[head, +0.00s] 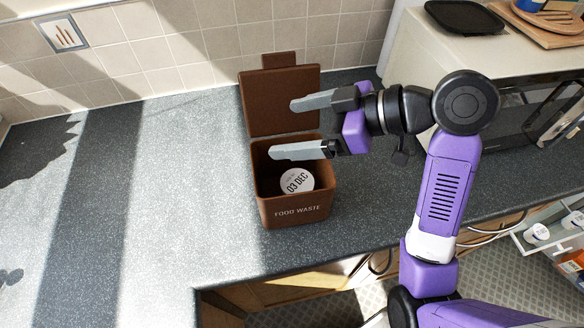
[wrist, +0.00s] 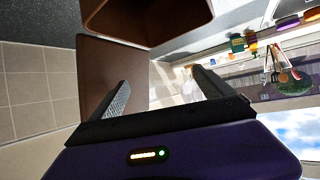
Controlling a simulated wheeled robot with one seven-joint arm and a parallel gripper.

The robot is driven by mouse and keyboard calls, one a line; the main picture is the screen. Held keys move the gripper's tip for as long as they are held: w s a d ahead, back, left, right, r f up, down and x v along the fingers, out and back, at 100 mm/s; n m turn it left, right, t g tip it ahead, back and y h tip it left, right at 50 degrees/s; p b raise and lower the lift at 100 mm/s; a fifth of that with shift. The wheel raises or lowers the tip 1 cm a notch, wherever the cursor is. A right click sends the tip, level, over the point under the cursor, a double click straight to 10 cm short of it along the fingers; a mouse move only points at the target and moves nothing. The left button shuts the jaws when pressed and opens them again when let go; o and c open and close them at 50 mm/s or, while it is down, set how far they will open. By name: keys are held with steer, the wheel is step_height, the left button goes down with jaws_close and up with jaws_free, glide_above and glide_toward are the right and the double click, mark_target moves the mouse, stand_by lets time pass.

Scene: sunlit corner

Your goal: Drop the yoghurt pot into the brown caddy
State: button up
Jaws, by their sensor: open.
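The brown caddy (head: 320,205), marked FOOD WASTE, stands upright on the worktop with its lid (head: 282,98) open toward the tiled wall. The yoghurt pot (head: 297,181) is inside the caddy. Its round white face reads 03 DEC, and the rest of it is hidden. My gripper (head: 284,129) is open and empty, with its fingers apart above the back of the caddy and in front of the lid. The wrist view shows the open fingers (wrist: 165,87), part of the caddy (wrist: 190,15) and its lid (wrist: 105,65); the pot does not show there.
A microwave (head: 505,95) stands at the right, with a black tray (head: 464,16) and a wooden board (head: 545,30) on top. The speckled worktop (head: 160,200) left of the caddy is clear. A wall socket plate (head: 62,34) is at the upper left.

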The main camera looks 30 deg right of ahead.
steer(key=v, duration=0.5)
stand_by(0.4)
